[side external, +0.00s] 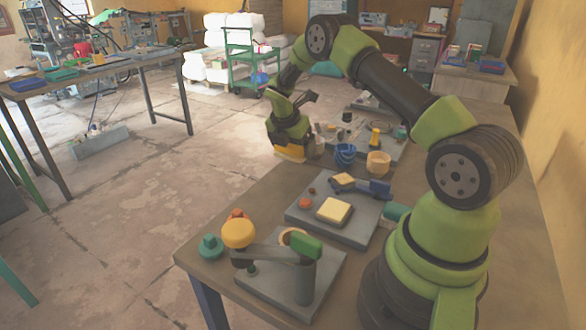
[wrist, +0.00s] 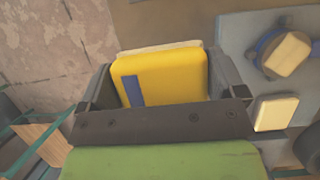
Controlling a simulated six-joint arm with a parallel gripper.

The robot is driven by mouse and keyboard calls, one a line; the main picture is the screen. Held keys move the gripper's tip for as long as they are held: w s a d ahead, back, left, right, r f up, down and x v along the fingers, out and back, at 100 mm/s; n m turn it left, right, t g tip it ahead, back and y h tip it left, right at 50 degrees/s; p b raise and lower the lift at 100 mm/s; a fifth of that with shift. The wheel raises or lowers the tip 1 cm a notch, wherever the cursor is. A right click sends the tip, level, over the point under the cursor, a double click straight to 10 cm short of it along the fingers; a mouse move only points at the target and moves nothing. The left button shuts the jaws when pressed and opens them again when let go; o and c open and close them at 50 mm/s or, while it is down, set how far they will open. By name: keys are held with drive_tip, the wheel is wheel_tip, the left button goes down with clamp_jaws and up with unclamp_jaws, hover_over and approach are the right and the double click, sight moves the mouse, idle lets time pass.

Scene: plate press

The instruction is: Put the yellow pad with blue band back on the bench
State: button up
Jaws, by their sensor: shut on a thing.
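My gripper (side external: 291,140) is shut on the yellow pad with blue band (side external: 290,153) and holds it at the far left side of the bench (side external: 240,195). In the wrist view, the pad (wrist: 185,78) sits between the two fingers of my gripper (wrist: 162,82). Its short dark blue band (wrist: 133,91) shows on the left part of its face, and a pale edge shows along its top. The bench edge passes behind the pad in that view, with floor to the left. Whether the pad touches the bench cannot be told.
A blue cup (side external: 345,155) and a tan cup (side external: 378,163) stand right of my gripper. A grey plate (side external: 312,228) bears pale yellow pads and a blue clamp (side external: 375,188). Bare bench lies left of the plates.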

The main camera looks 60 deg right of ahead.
sight(295, 172)
drive_tip(key=shift+f, duration=3)
drive_tip(key=shift+f, duration=0.15)
drive_tip(key=o, duration=0.6)
drive_tip(key=shift+c, duration=0.2)
